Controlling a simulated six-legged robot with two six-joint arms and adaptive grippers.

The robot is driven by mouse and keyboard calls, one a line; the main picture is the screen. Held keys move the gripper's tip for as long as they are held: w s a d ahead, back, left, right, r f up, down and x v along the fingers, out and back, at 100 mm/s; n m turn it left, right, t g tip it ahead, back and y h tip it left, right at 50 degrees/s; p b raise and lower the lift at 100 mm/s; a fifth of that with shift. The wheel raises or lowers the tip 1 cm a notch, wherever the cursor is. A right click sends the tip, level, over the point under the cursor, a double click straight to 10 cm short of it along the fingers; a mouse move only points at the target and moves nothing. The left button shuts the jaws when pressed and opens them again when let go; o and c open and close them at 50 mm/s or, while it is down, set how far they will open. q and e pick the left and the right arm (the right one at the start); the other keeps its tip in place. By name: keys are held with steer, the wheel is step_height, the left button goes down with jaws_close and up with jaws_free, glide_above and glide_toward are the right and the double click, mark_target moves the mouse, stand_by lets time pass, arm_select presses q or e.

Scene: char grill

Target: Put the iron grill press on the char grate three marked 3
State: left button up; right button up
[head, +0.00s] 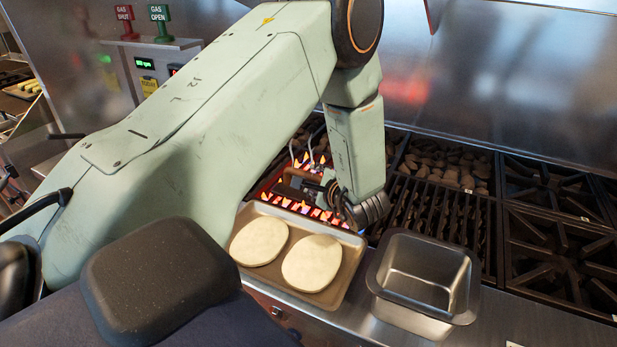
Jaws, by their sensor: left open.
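My left gripper (318,188) is open at the end of my green left arm, low over the lit char grate with orange flames (268,190). My arm and wrist hide much of that grate. Dark parts show by the fingers, and I cannot tell whether any of them is the iron grill press. Thin grey curved pieces (309,145) stand just behind the gripper. A dark char grate (437,215) lies to the right of my wrist, unlit, with coals behind it. I cannot read a number 3 on any grate. My right gripper is not in view.
A tray (349,262) with two pale flat rounds stands in front of the lit grate. An empty deep steel pan (375,275) stands to its right. Black burner grates (560,250) lie at right. Red and green gas signs (160,14) stand at upper left.

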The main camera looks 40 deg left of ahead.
arm_select(q)
steer(key=v, duration=0.5)
steer(key=shift+s+d+r, duration=0.1)
steer(key=shift+d, duration=0.2)
steer(key=shift+a, duration=0.1)
